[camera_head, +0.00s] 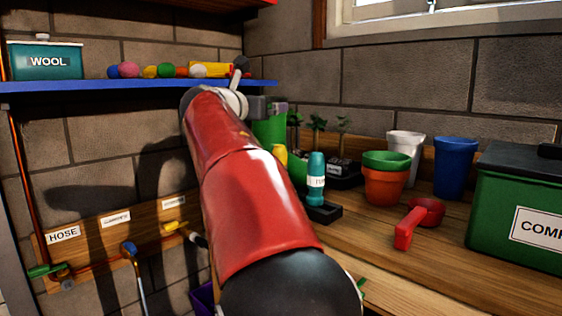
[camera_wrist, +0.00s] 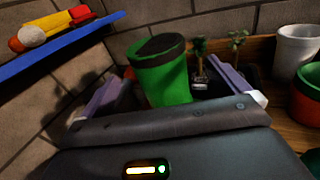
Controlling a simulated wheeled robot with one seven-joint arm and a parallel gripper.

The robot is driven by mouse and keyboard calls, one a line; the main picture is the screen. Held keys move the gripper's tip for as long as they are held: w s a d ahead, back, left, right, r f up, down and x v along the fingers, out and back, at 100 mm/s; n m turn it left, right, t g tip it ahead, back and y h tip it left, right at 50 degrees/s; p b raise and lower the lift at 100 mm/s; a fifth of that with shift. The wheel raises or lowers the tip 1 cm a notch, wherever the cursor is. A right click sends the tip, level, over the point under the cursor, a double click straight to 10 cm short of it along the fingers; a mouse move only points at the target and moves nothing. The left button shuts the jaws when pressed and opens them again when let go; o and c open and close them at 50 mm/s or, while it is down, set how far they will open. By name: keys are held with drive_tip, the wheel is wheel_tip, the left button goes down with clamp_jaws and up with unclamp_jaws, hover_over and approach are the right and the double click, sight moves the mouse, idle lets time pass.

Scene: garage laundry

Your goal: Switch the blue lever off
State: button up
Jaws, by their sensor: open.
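A small blue lever (camera_head: 129,249) shows in the head view at the lower left. It sits below the middle label of a wooden board on the block wall, with a pale pipe running down from it. Its exact angle is hard to tell. My gripper (camera_head: 266,106) is up and to the right of it, over the back of the bench and well apart from the lever. In the wrist view my gripper (camera_wrist: 172,88) is open, its two fingers spread wide. A green container (camera_wrist: 163,75) with a dark rim shows between them, not clamped. The lever is not in the wrist view.
A green lever (camera_head: 45,270) and a yellow lever (camera_head: 173,226) flank the blue one. A blue shelf (camera_head: 140,86) juts out above. The bench holds pots, seedlings, a red scoop (camera_head: 418,220) and a green compost bin (camera_head: 515,225).

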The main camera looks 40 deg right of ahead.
drive_tip(key=p+x, duration=0.1)
drive_tip(key=x, duration=0.8)
drive_tip(key=shift+w+a+r, duration=0.2)
drive_tip(key=shift+r, duration=0.15)
drive_tip(key=shift+c, duration=0.3)
drive_tip(key=shift+r, duration=0.1)
drive_tip(key=c, duration=2.1)
drive_tip(key=shift+o, duration=0.2)
wheel_tip(320, 180, up, 18)
drive_tip(key=p, duration=1)
